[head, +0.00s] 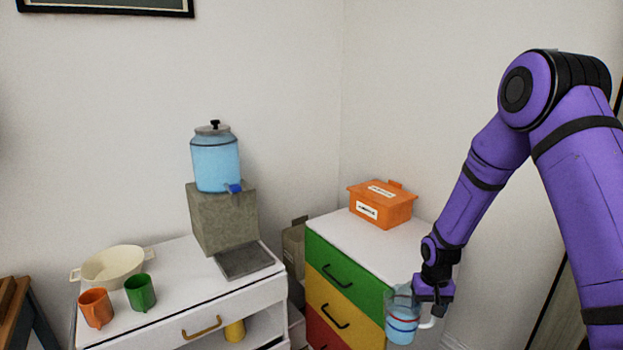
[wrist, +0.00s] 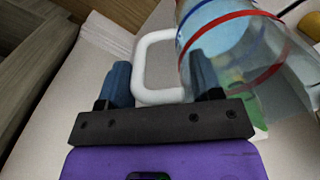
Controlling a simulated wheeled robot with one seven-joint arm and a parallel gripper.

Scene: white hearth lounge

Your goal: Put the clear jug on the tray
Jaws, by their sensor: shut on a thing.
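The clear jug (head: 402,328) has red and blue rings, a white handle and blue liquid in it. It hangs in the air in front of the drawer cabinet in the head view. It also shows at the top right of the wrist view (wrist: 228,38). My gripper (head: 436,300) is shut on the jug's white handle, whose loop shows between the fingers in the wrist view (wrist: 160,88). A flat dark grey tray (head: 245,261) lies on the white cabinet in front of the water dispenser, to the left of the jug, and looks empty.
A blue water dispenser (head: 216,160) stands on a grey block (head: 222,220) behind the tray. A cream pot (head: 113,267), an orange cup (head: 96,308) and a green cup (head: 140,293) are to its left. An orange box (head: 382,204) sits on the coloured-drawer cabinet (head: 335,268).

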